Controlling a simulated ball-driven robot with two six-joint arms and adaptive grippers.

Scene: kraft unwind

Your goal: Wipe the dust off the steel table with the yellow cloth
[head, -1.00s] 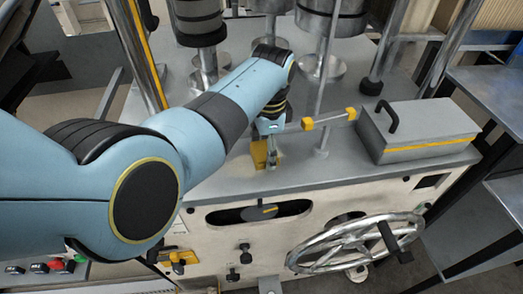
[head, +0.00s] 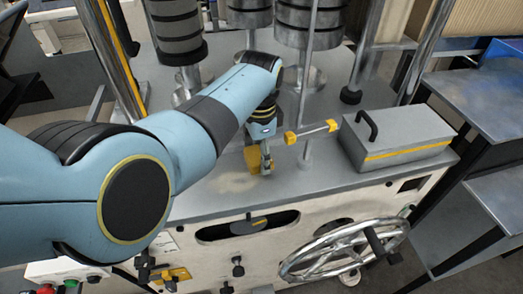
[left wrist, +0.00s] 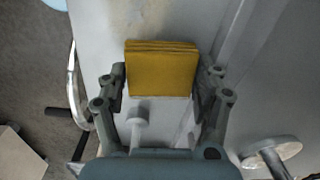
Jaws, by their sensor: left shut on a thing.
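The yellow cloth (left wrist: 161,70) is a folded pad held between the two fingers of my left gripper (left wrist: 162,90) in the left wrist view. In the head view my left gripper (head: 266,160) points down over the grey steel table (head: 330,185), with the cloth (head: 252,158) at its left side. The cloth is at or just above the table top; I cannot tell whether it touches. A pale tan dust patch (head: 232,182) shows on the table, to the left of and in front of the cloth. My right gripper is not in view.
A grey box with a black handle (head: 400,140) stands on the table's right end. A thin upright rod (head: 305,120) with a yellow-ended crossbar (head: 312,131) is close to the right of my gripper. Large rollers (head: 310,22) stand behind. A handwheel (head: 340,248) is on the front panel.

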